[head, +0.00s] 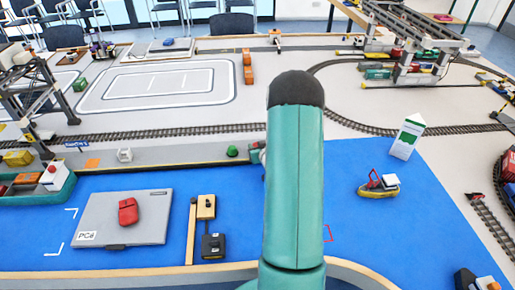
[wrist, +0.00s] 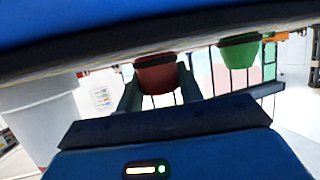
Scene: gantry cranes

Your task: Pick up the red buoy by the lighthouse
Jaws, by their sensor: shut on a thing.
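The red buoy (wrist: 157,77) is between the two grey fingers of my gripper (wrist: 158,85) in the wrist view. The fingers are shut on its sides. Its far end meets the pale edge strip in the picture; I cannot tell whether it touches it. A large white round body (wrist: 42,115), possibly the lighthouse, stands at left in the wrist view.
The blue water area (head: 345,190) lies in front, with a yellow boat (head: 378,190) at right. A grey platform (head: 122,218) bears a red car (head: 128,211). A quay strip (head: 180,155) and rail track (head: 160,133) run behind. Gantry cranes (head: 425,40) stand further back.

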